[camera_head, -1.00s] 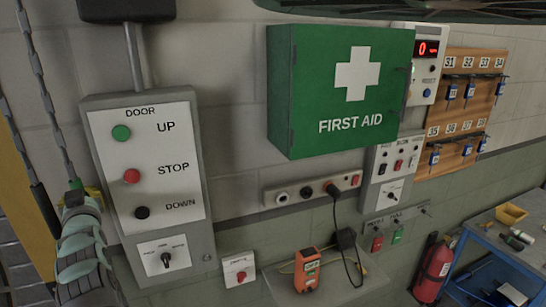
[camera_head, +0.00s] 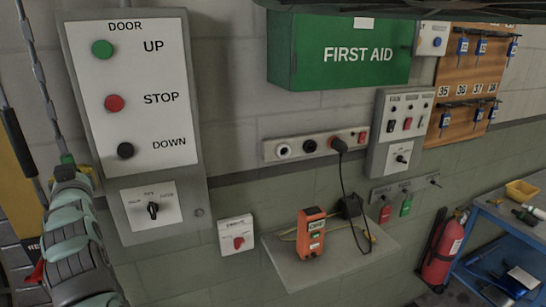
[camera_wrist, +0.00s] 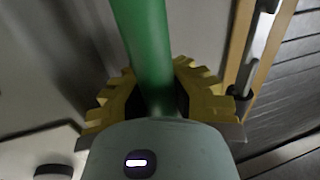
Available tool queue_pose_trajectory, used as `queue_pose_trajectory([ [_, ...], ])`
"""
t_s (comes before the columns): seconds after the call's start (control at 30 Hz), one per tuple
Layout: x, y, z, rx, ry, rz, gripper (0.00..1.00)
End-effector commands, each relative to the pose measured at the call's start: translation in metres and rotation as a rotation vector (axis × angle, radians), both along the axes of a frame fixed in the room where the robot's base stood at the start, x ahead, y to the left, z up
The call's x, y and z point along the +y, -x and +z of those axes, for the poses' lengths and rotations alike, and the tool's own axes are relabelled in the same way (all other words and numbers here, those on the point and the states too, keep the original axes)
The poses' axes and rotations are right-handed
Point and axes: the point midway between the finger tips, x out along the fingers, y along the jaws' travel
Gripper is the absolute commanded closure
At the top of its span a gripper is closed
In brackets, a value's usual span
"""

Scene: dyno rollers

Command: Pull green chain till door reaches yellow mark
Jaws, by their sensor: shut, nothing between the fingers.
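A metal chain (camera_head: 42,85) hangs at the left in the head view and runs down to a small green piece (camera_head: 67,159) at the end of my arm. A second chain with a dark sleeve (camera_head: 12,130) hangs left of it. In the wrist view a green tube-like part (camera_wrist: 142,45) rises from the middle, in line with the yellow fingers of my gripper (camera_wrist: 156,70). My gripper is shut without a grip on it; whether they touch I cannot tell. I cannot make out the door's edge or a yellow mark for certain.
Right of my arm is the wall panel marked DOOR (camera_head: 140,120) with UP, STOP and DOWN buttons. A first aid cabinet (camera_head: 340,55), socket strip (camera_head: 315,146), small shelf (camera_head: 300,270), fire extinguisher (camera_head: 440,250) and blue bench (camera_head: 510,235) stand further right. A yellow surface (camera_head: 14,185) shows at far left.

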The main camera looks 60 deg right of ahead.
Motion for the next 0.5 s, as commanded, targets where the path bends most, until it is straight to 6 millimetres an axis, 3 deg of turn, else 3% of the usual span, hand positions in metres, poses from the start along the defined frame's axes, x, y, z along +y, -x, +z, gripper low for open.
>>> queue_pose_trajectory([
  [0.03, -0.001, 0.001, -0.020, 0.008, -0.005, -0.002, 1.00],
  [0.3, -0.001, 0.000, -0.076, 0.012, -0.006, -0.002, 1.00],
  [0.5, 0.000, 0.000, -0.106, 0.012, -0.005, -0.001, 1.00],
])
